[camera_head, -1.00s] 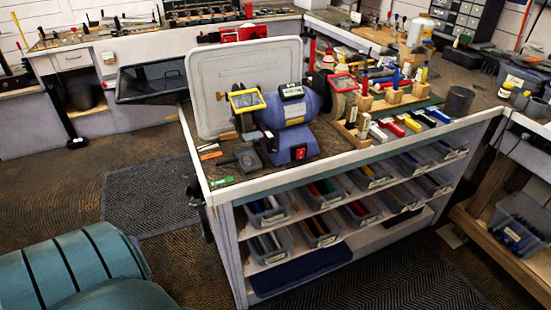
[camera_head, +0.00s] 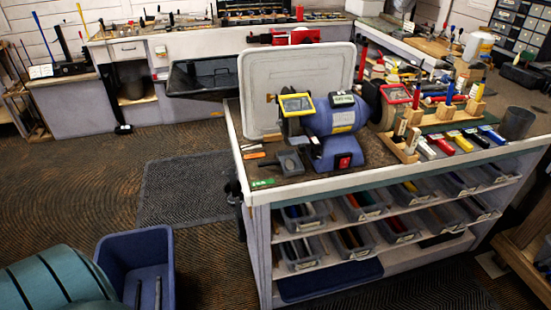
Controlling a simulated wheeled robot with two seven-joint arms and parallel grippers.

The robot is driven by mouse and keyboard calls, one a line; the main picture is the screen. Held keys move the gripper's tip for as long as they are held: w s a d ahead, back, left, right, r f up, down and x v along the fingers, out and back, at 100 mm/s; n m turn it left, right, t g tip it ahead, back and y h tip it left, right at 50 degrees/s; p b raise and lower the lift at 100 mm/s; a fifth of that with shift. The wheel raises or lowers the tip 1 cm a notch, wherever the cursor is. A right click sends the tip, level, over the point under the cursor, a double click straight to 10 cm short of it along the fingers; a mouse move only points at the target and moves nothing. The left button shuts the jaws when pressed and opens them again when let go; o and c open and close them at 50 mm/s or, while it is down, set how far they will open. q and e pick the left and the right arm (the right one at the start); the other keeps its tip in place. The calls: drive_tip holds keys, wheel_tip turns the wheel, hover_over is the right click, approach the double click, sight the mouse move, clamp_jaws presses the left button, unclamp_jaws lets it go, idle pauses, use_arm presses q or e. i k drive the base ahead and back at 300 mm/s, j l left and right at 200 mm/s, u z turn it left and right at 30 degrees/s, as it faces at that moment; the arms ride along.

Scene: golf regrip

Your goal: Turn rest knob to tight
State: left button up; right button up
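A blue bench grinder (camera_head: 338,122) stands on the near left part of the workbench, with a red switch (camera_head: 344,162) on its base. A yellow-framed shield (camera_head: 296,104) covers its left wheel, and a red-framed shield (camera_head: 396,94) is at its right wheel. A grey block, seemingly the tool rest (camera_head: 290,163), sits low in front of the left wheel with a dark part sticking out to its left. I cannot tell for sure which part is the rest knob or how it is turned. Neither of my grippers is in view.
A white-rimmed panel (camera_head: 262,68) stands behind the grinder. A green-handled tool (camera_head: 262,183) lies near the workbench's (camera_head: 330,186) front left corner. Coloured grips lie to the right. A blue bin (camera_head: 135,243) with dark rods stands on the floor at lower left. The dark mat (camera_head: 185,185) is clear.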

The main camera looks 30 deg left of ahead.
sight(315, 156)
drive_tip(key=u, duration=0.4)
drive_tip(key=i+l+u, duration=0.1)
drive_tip(key=u, duration=0.25)
drive_tip(key=l+u, duration=0.1)
drive_tip(key=u, duration=0.7)
drive_tip(key=i+l+u, duration=0.1)
drive_tip(key=l+u, duration=0.9)
drive_tip(key=l, duration=0.15)
drive_tip(key=k+l+u, duration=0.15)
drive_tip(key=l+u, duration=0.35)
drive_tip(key=k+l+u, duration=0.1)
drive_tip(key=l, duration=0.3)
drive_tip(key=k+l, duration=0.2)
drive_tip(key=l, duration=0.2)
drive_tip(key=k+l+u, duration=0.15)
drive_tip(key=l, duration=0.2)
drive_tip(key=k+l, duration=0.15)
drive_tip(key=l, duration=0.25)
drive_tip(key=k+l+u, duration=0.15)
drive_tip(key=l, duration=0.2)
drive_tip(key=k+l, duration=0.2)
drive_tip(key=l, duration=0.2)
drive_tip(key=k+l, duration=0.25)
drive_tip(key=l, duration=0.1)
